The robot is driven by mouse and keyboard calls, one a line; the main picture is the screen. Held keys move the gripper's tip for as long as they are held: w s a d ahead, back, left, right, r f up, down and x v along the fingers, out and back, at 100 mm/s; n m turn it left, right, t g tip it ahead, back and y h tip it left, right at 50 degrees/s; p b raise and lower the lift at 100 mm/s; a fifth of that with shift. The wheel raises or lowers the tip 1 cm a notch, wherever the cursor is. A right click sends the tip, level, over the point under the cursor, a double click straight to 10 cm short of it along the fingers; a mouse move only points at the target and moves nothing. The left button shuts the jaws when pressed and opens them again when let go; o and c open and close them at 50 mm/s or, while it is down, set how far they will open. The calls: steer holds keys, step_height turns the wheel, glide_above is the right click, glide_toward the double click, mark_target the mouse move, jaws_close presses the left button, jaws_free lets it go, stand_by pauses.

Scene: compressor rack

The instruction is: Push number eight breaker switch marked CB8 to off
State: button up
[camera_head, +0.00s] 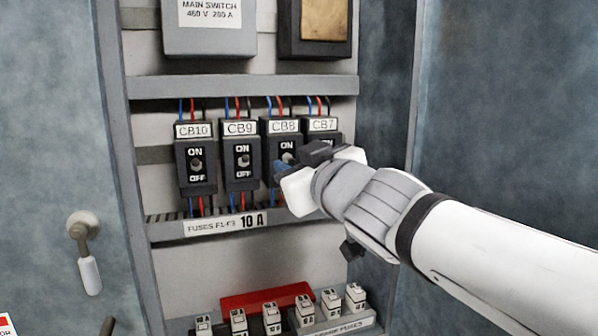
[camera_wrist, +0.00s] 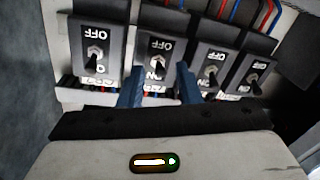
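The CB8 breaker (camera_head: 284,127) is a black box with a white label, between CB9 (camera_head: 240,150) and CB7 (camera_head: 322,126). In the head view my gripper (camera_head: 284,168) is in front of CB8 and hides most of its lower half. The wrist view is upside down; there CB8 (camera_wrist: 163,30) is second from the left, and its toggle (camera_wrist: 157,62) appears to lean toward ON. My gripper's two blue fingers (camera_wrist: 160,88) are apart, one to each side of the toggle, with nothing held. Contact with the breaker cannot be told.
CB10 (camera_head: 195,160) stands left of CB9. A grey rail (camera_head: 240,87) runs above the breakers and a fuse label strip (camera_head: 225,225) below. Several fuses (camera_head: 271,318) and a red part (camera_head: 265,298) are lower down. A door handle (camera_head: 88,270) is at left.

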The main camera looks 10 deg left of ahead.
steer(key=shift+w+a, duration=0.2)
steer(key=shift+w, duration=0.1)
steer(key=shift+c, duration=0.2)
jaws_close()
